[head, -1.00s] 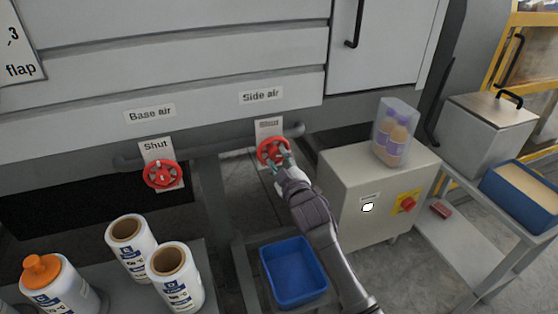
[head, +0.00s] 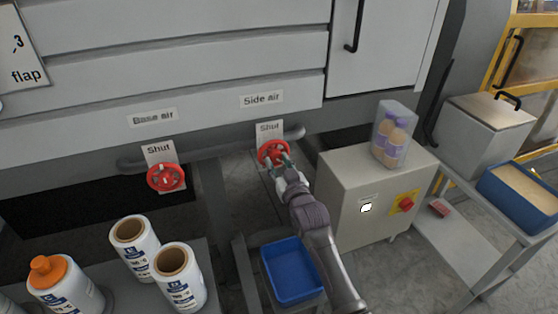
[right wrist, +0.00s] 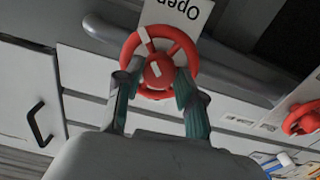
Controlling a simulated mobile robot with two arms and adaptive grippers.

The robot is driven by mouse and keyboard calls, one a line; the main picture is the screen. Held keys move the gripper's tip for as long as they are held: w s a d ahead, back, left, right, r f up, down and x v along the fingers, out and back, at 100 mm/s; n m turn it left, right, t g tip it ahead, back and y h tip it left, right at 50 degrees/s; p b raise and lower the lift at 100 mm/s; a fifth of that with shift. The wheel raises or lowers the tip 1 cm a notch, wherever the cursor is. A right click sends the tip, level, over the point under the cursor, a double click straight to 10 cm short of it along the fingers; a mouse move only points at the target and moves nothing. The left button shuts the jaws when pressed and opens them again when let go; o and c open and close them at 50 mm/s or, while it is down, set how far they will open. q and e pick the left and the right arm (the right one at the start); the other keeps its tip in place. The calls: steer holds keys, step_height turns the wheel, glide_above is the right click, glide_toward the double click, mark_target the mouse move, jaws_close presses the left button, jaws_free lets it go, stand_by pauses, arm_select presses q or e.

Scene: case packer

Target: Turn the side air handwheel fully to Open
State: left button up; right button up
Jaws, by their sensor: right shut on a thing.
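The red side air handwheel (head: 273,152) sits on the pipe under the "Side air" label (head: 262,98). A "Shut" plate (head: 269,129) shows above it in the head view. In the right wrist view the wheel (right wrist: 184,42) appears with an "Open" plate (right wrist: 185,10) at its other side and white marks on rim and hub. My right gripper (head: 283,165) is shut on this handwheel; in the wrist view its fingers (right wrist: 155,88) lie on either side of the hub. The fingers hide part of the wheel. My left gripper is not in view.
The red base air handwheel (head: 165,177) is to the left, under its own "Shut" plate (head: 158,150). A blue bin (head: 290,275) sits below.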

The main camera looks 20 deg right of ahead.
steer(key=m+p, duration=0.1)
steer(key=m, duration=0.3)
steer(key=shift+a+m, duration=0.1)
steer(key=shift+m, duration=0.2)
steer(key=shift+m+p, duration=0.45)
steer(key=shift+m, duration=1.35)
steer(key=o, duration=1.1)
steer(key=shift+o, duration=0.2)
steer(key=shift+s, duration=0.25)
steer(key=s, duration=1.1)
steer(key=shift+s+d, duration=0.2)
steer(key=shift+s, duration=0.1)
